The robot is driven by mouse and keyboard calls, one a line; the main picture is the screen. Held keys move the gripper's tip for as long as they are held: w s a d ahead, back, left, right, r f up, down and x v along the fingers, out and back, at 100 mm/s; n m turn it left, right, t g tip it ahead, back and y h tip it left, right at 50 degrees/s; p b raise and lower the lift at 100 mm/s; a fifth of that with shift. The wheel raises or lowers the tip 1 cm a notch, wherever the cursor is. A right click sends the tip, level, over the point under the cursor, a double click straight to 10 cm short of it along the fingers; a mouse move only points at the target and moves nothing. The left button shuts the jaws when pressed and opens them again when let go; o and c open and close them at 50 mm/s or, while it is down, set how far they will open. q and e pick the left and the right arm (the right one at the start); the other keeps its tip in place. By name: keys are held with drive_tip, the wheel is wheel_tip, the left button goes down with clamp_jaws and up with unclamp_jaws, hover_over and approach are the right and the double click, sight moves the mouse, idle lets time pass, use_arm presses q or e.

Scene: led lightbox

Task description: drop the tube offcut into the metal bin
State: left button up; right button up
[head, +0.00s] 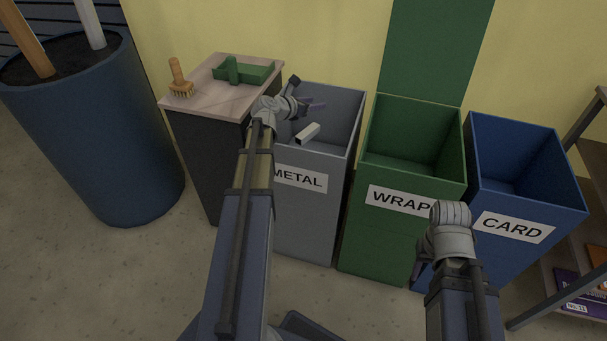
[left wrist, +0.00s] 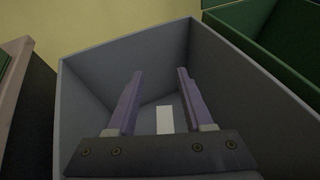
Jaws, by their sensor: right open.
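The tube offcut (head: 308,132) is a short pale piece within the opening of the grey metal bin (head: 312,217), near its front wall. My left gripper (head: 314,106) is over the bin with its purple fingers spread. In the left wrist view the offcut (left wrist: 164,120) shows as a white rectangle between and below the fingers (left wrist: 160,72), touching neither. I cannot tell whether it rests on anything. My right gripper (head: 424,268) is open and low, in front of the wrap and card bins; its fingers are mostly hidden.
A green wrap bin (head: 376,235) and a blue card bin (head: 565,215) stand to the right. A large blue planter (head: 95,135) stands further left, shelving (head: 545,285) at right.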

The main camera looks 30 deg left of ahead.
use_arm(q)
drive_tip(key=shift+o, duration=1.4)
drive_tip(key=p+v, duration=0.3)
drive_tip(key=v, duration=0.4)
drive_tip(key=shift+s, duration=0.4)
drive_tip(key=shift+r, duration=0.15)
